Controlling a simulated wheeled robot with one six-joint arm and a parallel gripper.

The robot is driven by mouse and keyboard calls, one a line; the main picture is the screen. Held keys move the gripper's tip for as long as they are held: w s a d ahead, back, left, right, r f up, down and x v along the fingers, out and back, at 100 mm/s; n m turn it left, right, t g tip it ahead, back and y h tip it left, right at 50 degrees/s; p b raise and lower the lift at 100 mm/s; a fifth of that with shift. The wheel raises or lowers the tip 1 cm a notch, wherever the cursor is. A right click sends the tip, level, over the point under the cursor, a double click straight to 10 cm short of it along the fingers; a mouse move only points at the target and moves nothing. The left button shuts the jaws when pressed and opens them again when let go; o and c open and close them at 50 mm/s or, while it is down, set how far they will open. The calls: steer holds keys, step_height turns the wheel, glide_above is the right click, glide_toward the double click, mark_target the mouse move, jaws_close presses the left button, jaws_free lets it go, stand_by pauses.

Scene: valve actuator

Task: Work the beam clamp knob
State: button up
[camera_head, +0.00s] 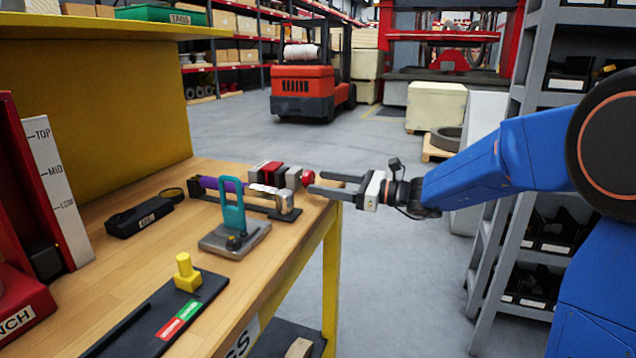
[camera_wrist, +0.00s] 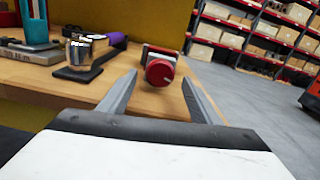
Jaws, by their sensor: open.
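The red round knob (camera_wrist: 160,71) faces me in the wrist view, ahead of and between my fingertips. It has a pale mark on its face. In the head view the knob (camera_head: 307,177) sits at the right end of a grey and red clamp block (camera_head: 268,173) near the workbench's edge. My gripper (camera_head: 325,184) is open and empty, with its fingers pointing left at the knob. It also shows in the wrist view (camera_wrist: 158,80), one finger on each side. The fingers do not appear to touch the knob. The exact gap is hard to judge.
A metal cylinder (camera_head: 285,201) on a dark base stands close in front of the clamp. A teal-handled device (camera_head: 233,207) and a yellow knob (camera_head: 186,272) stand on the workbench (camera_head: 110,280). A shelf rack (camera_head: 495,185) is behind my arm. Open floor lies right of the bench.

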steer(key=shift+x, duration=1.15)
steer(key=shift+c, duration=0.6)
steer(key=c, duration=1)
steer(key=shift+o, duration=0.4)
steer(key=shift+s+m, duration=0.1)
steer(key=shift+m, duration=2.2)
steer(key=o, duration=1)
steer(key=shift+o, duration=0.2)
steer(key=shift+d, duration=0.1)
